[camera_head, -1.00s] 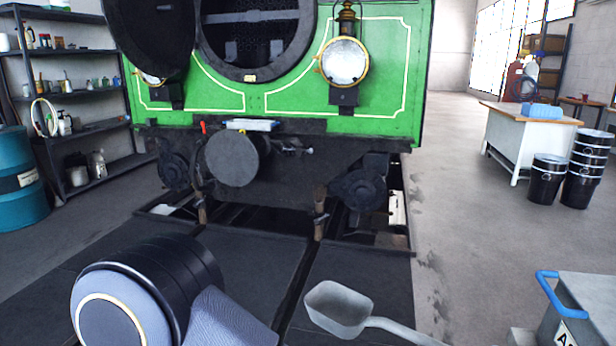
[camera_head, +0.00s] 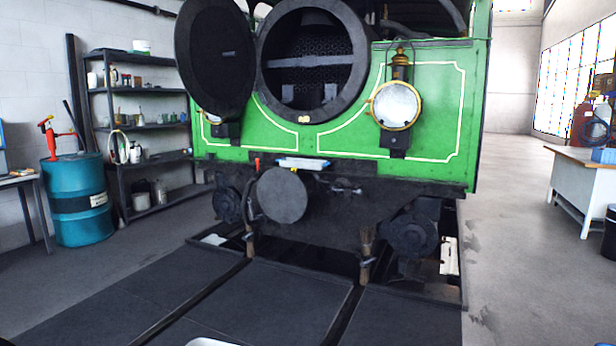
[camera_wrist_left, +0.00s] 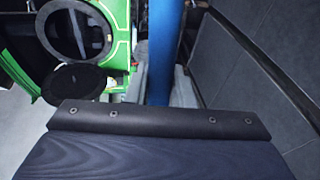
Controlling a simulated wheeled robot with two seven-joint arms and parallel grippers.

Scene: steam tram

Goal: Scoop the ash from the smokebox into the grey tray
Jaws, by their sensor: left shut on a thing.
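The smokebox (camera_head: 312,65) is a round dark opening in the green tram front, with its round black door (camera_head: 215,58) swung open to the left. No ash can be made out inside. The tram's round parts (camera_wrist_left: 75,30) show at the upper left there. The grey tray, the scoop and my right gripper are out of the head view.
A lamp (camera_head: 396,105) sticks out right of the smokebox, above a dark buffer beam with a round plate (camera_head: 282,195). Dark floor panels (camera_head: 250,300) lie in front. A teal drum (camera_head: 77,200) and shelves (camera_head: 140,125) stand left, a white bench (camera_head: 585,190) right.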

